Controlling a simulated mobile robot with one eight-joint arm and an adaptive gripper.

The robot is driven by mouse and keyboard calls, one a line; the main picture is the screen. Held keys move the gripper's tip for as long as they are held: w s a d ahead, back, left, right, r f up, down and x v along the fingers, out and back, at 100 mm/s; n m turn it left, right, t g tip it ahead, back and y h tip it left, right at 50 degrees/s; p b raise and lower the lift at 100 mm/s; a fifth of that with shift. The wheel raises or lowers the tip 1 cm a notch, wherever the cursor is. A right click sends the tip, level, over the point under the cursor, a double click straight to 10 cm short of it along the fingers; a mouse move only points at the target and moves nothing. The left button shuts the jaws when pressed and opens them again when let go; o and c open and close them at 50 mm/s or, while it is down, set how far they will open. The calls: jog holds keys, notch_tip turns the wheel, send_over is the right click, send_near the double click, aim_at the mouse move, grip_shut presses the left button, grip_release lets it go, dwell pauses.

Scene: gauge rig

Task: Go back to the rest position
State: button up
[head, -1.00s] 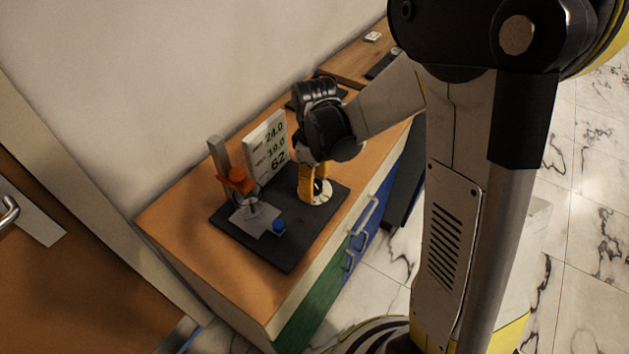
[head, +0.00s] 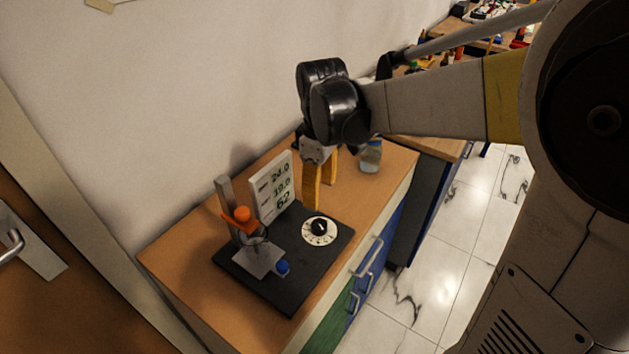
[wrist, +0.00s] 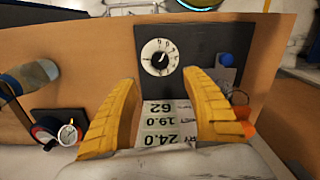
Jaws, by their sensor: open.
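My gripper (head: 320,187) is open and empty, with its yellow fingers pointing down above the back of the gauge rig. In the wrist view my two yellow fingers (wrist: 160,115) stand wide apart. Below and in front of them is a white dial with a black knob (head: 320,230), also in the wrist view (wrist: 159,57). The dial sits on a black base plate (head: 300,290), clear of my fingers. A white display panel (head: 270,187) on the plate reads 24.0, 19.0 and 62; it shows upside down in the wrist view (wrist: 168,122).
A grey stand with an orange clamp (head: 241,214) and a blue knob (head: 282,267) are on the plate's left part. A bottle (head: 371,155) stands at the cabinet top's back right. A wall runs behind. Marble floor (head: 430,270) lies open to the right.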

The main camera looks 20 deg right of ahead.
jog(key=s+r+m+t, duration=0.4)
jog(key=s+m+t, duration=0.3)
jog(key=s, duration=0.5)
jog(key=shift+s+m, duration=0.4)
jog(key=shift+m, duration=0.6)
jog(key=shift+r, duration=0.1)
